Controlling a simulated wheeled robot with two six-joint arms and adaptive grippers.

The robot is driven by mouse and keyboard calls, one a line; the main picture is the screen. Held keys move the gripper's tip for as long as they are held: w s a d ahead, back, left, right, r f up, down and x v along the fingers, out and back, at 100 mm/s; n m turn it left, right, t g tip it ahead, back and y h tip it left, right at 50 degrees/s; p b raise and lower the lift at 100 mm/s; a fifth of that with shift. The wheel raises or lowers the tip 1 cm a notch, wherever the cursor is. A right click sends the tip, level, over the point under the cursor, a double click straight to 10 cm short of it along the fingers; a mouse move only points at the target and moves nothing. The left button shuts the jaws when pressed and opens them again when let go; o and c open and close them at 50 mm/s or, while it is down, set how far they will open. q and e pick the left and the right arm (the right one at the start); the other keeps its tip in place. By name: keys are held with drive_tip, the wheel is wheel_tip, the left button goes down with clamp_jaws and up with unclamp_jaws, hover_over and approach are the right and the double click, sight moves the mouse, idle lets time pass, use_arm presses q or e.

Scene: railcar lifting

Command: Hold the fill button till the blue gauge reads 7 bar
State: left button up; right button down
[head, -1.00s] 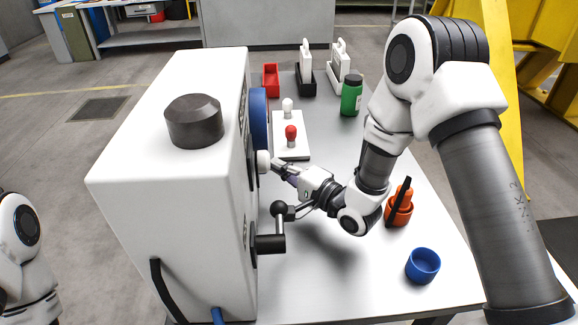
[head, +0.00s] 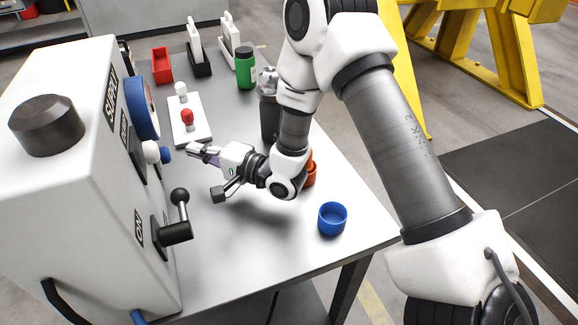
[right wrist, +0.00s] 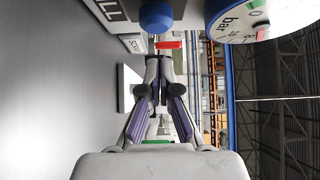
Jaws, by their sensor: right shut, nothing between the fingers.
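The white box (head: 60,110) stands at the left, its panel facing right and seen at a steep angle. The blue-rimmed gauge (head: 142,107) is on that panel; part of its face with "bar" shows in the right wrist view (right wrist: 228,22), but I cannot tell the reading. A blue round button (head: 165,155) sticks out below the gauge; it also shows in the right wrist view (right wrist: 156,15) beside a cut-off "LL" label. My right gripper (head: 197,152) is shut and empty, just right of the button and apart from it. My left gripper is out of view.
A black-knobbed lever (head: 178,215) juts from the panel below the button. A white plate with red and white knobs (head: 190,130), a red tray (head: 162,66), a green bottle (head: 245,68) and a blue cup (head: 333,218) stand on the grey table (head: 240,260).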

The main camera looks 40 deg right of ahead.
drive_tip(key=v, duration=0.3)
drive_tip(key=shift+s+d, duration=0.1)
drive_tip(key=shift+d, duration=0.4)
drive_tip(key=v, duration=0.6)
drive_tip(key=shift+s+a+r, duration=0.1)
drive_tip(key=shift+s+a, duration=0.1)
drive_tip(key=shift+s, duration=0.15)
drive_tip(key=v, duration=0.3)
drive_tip(key=shift+s+d, duration=0.2)
drive_tip(key=shift+d, duration=0.15)
drive_tip(key=p+v, duration=0.4)
drive_tip(key=v, duration=0.1)
drive_tip(key=shift+a+r, duration=0.15)
drive_tip(key=shift+r, duration=0.05)
drive_tip(key=shift+s+f, duration=0.1)
drive_tip(key=shift+s, duration=0.15)
drive_tip(key=shift+f, duration=0.15)
